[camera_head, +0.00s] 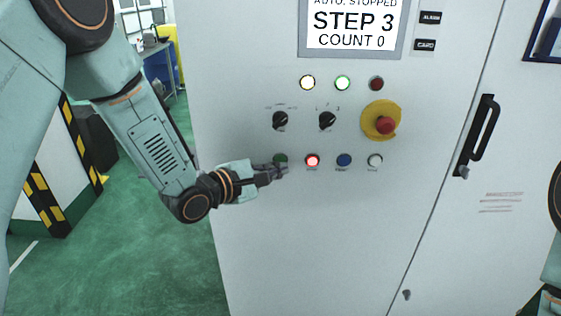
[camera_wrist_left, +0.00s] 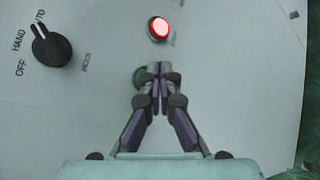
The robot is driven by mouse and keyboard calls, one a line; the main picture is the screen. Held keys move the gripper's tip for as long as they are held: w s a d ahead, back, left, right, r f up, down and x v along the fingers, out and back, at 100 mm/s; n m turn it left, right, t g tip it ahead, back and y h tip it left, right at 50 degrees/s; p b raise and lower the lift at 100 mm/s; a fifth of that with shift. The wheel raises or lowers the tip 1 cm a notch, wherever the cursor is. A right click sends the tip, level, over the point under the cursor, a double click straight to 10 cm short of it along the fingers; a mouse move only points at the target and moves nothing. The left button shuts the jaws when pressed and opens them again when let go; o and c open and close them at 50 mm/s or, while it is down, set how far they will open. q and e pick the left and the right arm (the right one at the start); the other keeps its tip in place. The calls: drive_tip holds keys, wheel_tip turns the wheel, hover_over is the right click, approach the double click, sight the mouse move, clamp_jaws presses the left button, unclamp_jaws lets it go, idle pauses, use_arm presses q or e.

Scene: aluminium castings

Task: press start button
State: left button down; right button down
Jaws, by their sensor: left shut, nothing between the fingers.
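A green button (camera_head: 281,159) sits at the left end of the lower button row on the grey control cabinet. It also shows in the left wrist view (camera_wrist_left: 139,77), partly hidden behind my fingers. My left gripper (camera_head: 284,170) is shut and empty, its fingertips at the green button's lower edge in the head view. I cannot tell whether they touch it. A lit red button (camera_head: 312,161) is just right of it, also in the left wrist view (camera_wrist_left: 158,28). The screen (camera_head: 352,24) reads "AUTO, STOPPED", "STEP 3", "COUNT 0". My right gripper is not in view.
Two black rotary switches (camera_head: 327,120) are above the row. A red emergency stop (camera_head: 385,125) on a yellow base is to the right. A blue button (camera_head: 344,160) and a white button (camera_head: 375,160) finish the row. A black door handle (camera_head: 478,135) is farther right.

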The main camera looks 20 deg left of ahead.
use_arm(q)
drive_tip(key=shift+w+a, duration=0.2)
drive_tip(key=shift+w, duration=0.25)
drive_tip(key=shift+w+d, duration=0.1)
drive_tip(key=shift+d, duration=0.05)
drive_tip(key=shift+w, duration=0.1)
idle(0.4)
drive_tip(key=shift+w, duration=0.25)
drive_tip(key=shift+s, duration=0.1)
idle(0.5)
drive_tip(key=shift+s+p, duration=0.45)
drive_tip(key=shift+s, duration=0.35)
